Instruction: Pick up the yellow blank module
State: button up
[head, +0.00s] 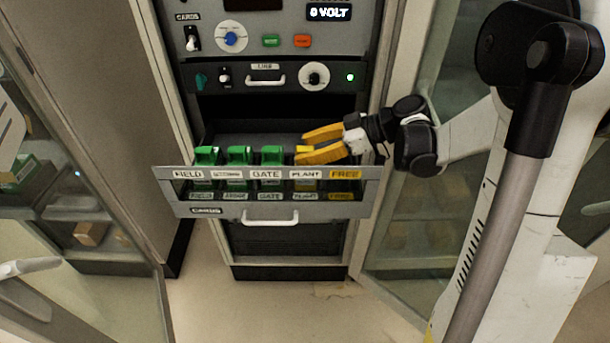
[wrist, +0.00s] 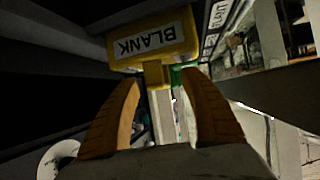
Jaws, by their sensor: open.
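The yellow blank module (wrist: 152,42) fills the upper middle of the wrist view, with the word BLANK upside down on its face. A narrow yellow tab on it points down between the fingertips of my gripper (wrist: 162,82). The orange fingers are open, one on each side of the tab, and I see no clear contact. In the head view, my gripper (head: 304,147) reaches in from the right over the pulled-out drawer (head: 225,209). A bit of the yellow module (head: 302,149) shows at the fingertips, behind the PLANT label; the rest is largely hidden.
Green modules (head: 239,155) stand in the drawer slots left of my gripper. The slot labelled FREE (head: 345,174) is at the right end. The cabinet front with knobs (head: 314,75) rises behind. Glass doors flank the cabinet, and the floor in front is clear.

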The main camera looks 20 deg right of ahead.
jog(key=shift+w, duration=0.1)
grip_shut()
dwell(0.3)
